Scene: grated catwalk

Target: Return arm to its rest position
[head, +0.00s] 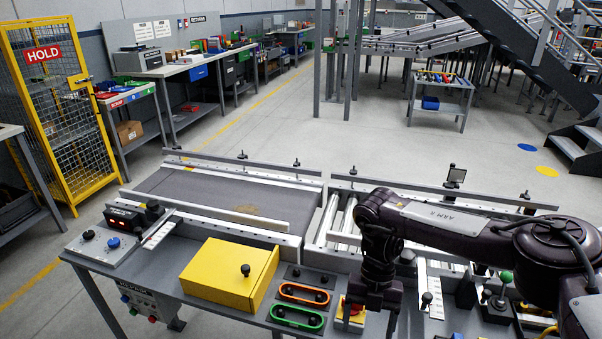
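My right arm (440,226), dark and labelled as the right arm, reaches in from the right edge over the console. Its wrist bends straight down, and the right gripper (368,312) points down at the front of the console. It is close to a small yellow box (350,326) with red on top and partly covers it. I cannot tell whether they touch, and the fingers are too dark and small to read as open or shut. My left arm and gripper are not in view.
A yellow box with a black knob (228,273), an orange-rimmed handle (304,294) and a green-rimmed handle (297,317) sit left of the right gripper. Behind them run a grey belt (220,197) and rails with short posts. Levers (426,300) stand under the forearm.

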